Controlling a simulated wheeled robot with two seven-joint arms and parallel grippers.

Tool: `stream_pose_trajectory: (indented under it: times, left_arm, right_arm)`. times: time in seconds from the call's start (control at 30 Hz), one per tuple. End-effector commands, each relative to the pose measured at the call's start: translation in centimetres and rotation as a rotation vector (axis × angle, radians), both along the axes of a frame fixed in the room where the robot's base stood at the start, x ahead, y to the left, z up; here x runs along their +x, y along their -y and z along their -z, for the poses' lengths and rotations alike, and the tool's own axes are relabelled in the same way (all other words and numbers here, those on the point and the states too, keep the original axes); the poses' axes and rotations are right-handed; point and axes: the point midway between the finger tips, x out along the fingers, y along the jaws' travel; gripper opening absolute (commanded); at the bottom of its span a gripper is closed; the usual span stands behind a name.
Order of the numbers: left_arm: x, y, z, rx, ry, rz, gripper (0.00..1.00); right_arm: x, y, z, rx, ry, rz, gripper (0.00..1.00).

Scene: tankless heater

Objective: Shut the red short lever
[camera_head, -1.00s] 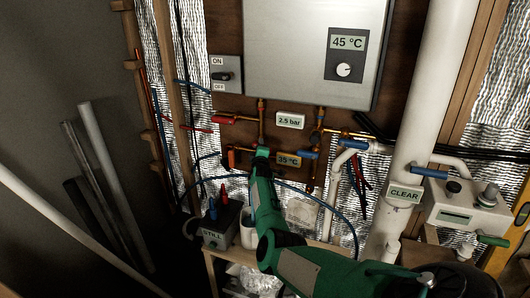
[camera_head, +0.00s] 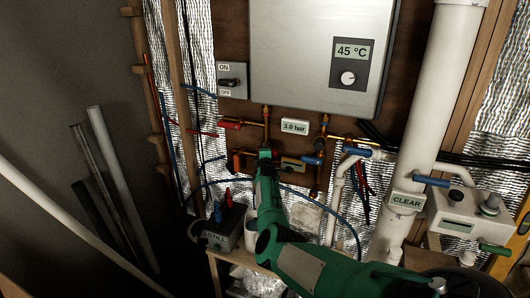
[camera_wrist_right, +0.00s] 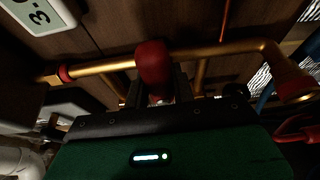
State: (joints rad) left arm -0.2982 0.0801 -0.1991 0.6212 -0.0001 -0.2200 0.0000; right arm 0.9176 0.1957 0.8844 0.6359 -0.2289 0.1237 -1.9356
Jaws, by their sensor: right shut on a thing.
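In the right wrist view, a short rounded red lever (camera_wrist_right: 153,62) stands at a copper pipe (camera_wrist_right: 208,52), between the dark fingers of my right gripper (camera_wrist_right: 156,92). The gripper is shut on it. In the head view, my right gripper (camera_head: 265,154) reaches up to the copper pipework below the heater. It hides the gripped lever there. A longer red lever (camera_head: 230,124) is on the pipe to its upper left, and another red fitting (camera_head: 237,161) is just left of the gripper. My left gripper is not in view.
The heater box (camera_head: 310,55) hangs above, with a 45 °C display. A small display (camera_head: 295,126) reads 3.0 bar. Blue levers (camera_head: 357,152) are to the right. A dark box (camera_head: 222,228) with red and blue tips stands at the lower left. A white pipe (camera_head: 430,110) rises at right.

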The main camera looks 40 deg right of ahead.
Motion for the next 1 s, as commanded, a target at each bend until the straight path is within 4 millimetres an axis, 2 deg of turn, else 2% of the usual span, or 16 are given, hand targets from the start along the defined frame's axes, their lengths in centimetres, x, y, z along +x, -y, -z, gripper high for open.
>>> stream_pose_trajectory:
  times: [0.07, 0.1, 0.17, 0.2, 0.63, 1.0]
  left_arm:
    - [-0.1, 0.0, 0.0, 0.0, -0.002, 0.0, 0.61]
    - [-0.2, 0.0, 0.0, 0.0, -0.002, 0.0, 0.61]
    - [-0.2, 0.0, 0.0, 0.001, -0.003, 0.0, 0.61]
    - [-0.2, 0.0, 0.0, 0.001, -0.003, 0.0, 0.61]
    - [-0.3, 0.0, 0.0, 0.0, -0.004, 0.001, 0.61]
    - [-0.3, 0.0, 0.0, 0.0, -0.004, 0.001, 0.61]
  right_arm:
    - [-0.1, 0.0, 0.1, -0.004, -0.006, 0.0, 0.0]
    - [-0.1, 0.0, 0.1, -0.003, -0.005, 0.0, 0.33]
    - [0.0, 0.0, 0.1, -0.004, -0.005, 0.0, 0.45]
    - [0.0, 0.0, 0.1, -0.003, -0.004, 0.0, 0.47]
    - [-0.4, -0.3, 0.1, -0.004, -0.003, 0.0, 0.47]
    - [-3.1, -2.6, 0.2, -0.005, -0.003, 0.0, 0.47]
